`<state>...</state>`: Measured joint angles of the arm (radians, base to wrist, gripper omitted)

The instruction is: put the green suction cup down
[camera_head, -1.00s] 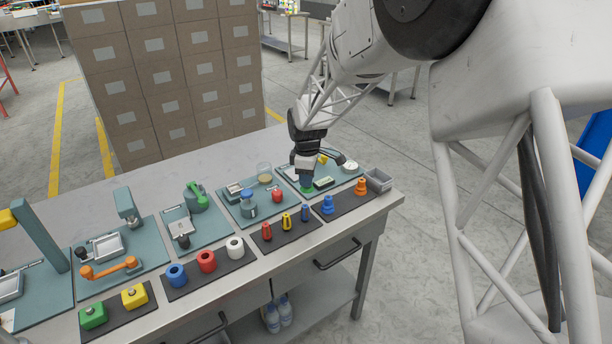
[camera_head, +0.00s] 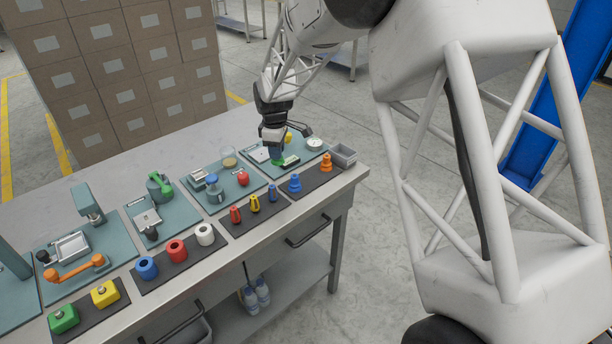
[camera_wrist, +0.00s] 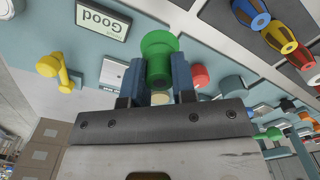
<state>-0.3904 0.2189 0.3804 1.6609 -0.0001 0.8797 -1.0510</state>
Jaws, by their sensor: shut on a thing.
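My gripper (camera_head: 275,151) is shut on the green suction cup (camera_wrist: 158,58) above the rightmost teal station board (camera_head: 262,161). In the wrist view the cup sits between the two blue fingers (camera_wrist: 159,84), its wide flared end facing away from the gripper. In the head view only a little green of the cup (camera_head: 277,162) shows below the fingers. I cannot tell whether it touches the board. A display reading "Good" (camera_wrist: 103,18) is beside the cup; it also shows in the head view (camera_head: 290,161).
A blue suction cup (camera_head: 295,184) and an orange one (camera_head: 325,163) stand on the black mat (camera_head: 312,178) in front. A grey bin (camera_head: 343,154) is at the right table edge. A round white dial (camera_head: 315,143) and a yellow part (camera_wrist: 58,68) are close by.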

